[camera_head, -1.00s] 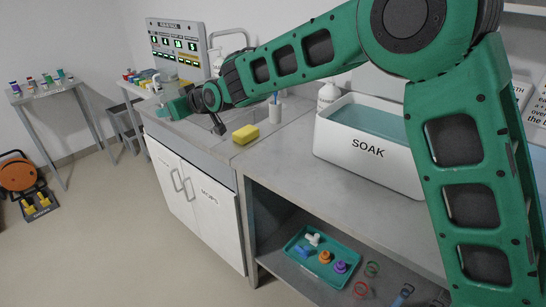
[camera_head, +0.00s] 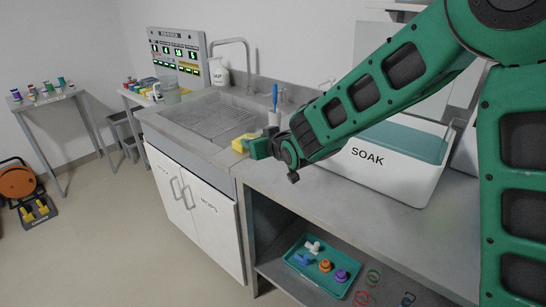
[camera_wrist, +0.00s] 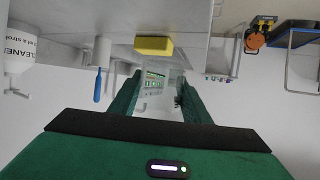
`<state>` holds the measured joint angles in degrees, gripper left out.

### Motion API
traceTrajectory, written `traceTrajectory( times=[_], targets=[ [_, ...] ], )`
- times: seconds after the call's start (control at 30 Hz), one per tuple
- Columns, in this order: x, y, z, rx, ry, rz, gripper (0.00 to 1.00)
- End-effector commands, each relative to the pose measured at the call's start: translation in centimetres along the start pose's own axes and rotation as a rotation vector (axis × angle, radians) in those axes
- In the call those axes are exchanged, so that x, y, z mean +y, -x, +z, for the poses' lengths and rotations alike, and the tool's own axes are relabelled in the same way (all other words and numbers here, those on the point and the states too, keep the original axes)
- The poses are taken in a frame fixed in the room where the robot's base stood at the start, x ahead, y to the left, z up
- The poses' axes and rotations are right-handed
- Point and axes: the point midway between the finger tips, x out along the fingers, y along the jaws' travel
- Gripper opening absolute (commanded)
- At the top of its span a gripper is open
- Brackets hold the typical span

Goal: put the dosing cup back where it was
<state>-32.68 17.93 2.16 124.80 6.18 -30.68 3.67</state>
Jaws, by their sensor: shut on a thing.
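My gripper (camera_head: 257,148) is at the front edge of the worktop, beside the yellow sponge (camera_head: 239,145), left of the SOAK bin. In the wrist view, my gripper's two green fingers (camera_wrist: 160,97) are closed on a pale, see-through thing, which I take as the dosing cup (camera_wrist: 160,84). Its outline is faint, and I cannot make it out in the head view. The sponge (camera_wrist: 153,46) shows just beyond the fingers in the wrist view; I cannot tell if anything touches it.
The white SOAK bin (camera_head: 398,185) stands on the worktop behind my arm. A sink (camera_head: 208,120) lies to the left. A brush holder (camera_head: 274,118) and a soap bottle (camera_head: 219,75) stand behind. A teal tray (camera_head: 322,283) of coloured parts is on the lower shelf.

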Motion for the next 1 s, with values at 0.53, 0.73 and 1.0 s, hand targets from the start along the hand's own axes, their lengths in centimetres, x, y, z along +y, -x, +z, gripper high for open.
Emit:
traceTrajectory(
  times=[0.53,0.73,1.0],
  targets=[
    [5.6,-3.2,3.2,-0.001,0.001,-0.002,0.16],
    [5.5,-4.2,5.7,-0.002,0.001,-0.002,0.16],
    [5.5,-4.5,6.3,0.002,0.001,-0.001,0.16]
  ],
)
